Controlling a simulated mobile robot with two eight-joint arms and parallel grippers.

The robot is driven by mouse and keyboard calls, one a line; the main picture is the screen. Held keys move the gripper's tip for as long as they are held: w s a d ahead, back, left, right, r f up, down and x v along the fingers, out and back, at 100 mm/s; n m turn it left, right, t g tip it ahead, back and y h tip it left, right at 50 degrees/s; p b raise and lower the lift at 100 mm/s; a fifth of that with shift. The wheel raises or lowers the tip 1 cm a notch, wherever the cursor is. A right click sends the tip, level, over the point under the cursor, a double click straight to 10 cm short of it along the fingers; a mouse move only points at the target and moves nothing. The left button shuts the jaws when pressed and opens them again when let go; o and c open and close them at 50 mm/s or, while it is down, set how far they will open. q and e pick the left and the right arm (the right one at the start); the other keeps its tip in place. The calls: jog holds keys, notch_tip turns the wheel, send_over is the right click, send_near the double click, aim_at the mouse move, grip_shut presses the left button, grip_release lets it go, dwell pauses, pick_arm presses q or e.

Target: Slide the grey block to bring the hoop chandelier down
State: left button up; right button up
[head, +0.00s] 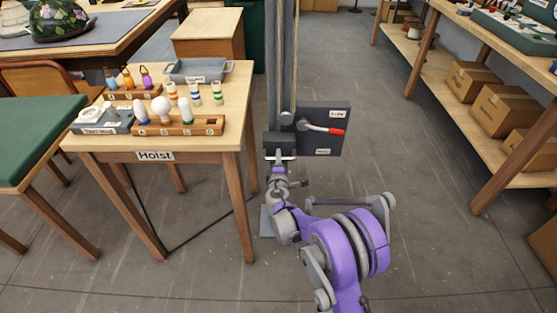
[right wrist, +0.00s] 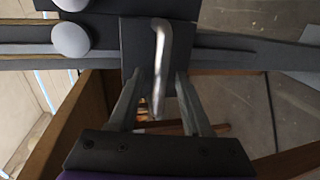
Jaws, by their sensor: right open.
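The grey block (head: 279,138) sits low on the upright grey hoist column (head: 273,60), with a pale bar handle on its front. In the right wrist view the block (right wrist: 137,45) is dark, and its silver handle (right wrist: 159,50) runs between my fingers. My right gripper (head: 280,162) is at the handle. In the right wrist view the right gripper (right wrist: 159,78) is open, one finger on each side of the handle, not visibly clamped. The hoop chandelier is not in view. My left gripper is not in view.
A dark panel (head: 336,112) with a red-tipped lever (head: 336,132) is just right of the block. A table (head: 215,140) labelled "Hoist", holding bulbs and trays, stands close on the left. Shelves with cardboard boxes (head: 498,108) are at the right. The floor between is clear.

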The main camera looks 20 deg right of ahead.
jog(key=shift+w+d, duration=0.15)
jog(key=shift+w, duration=0.3)
grip_shut()
dwell(1.2)
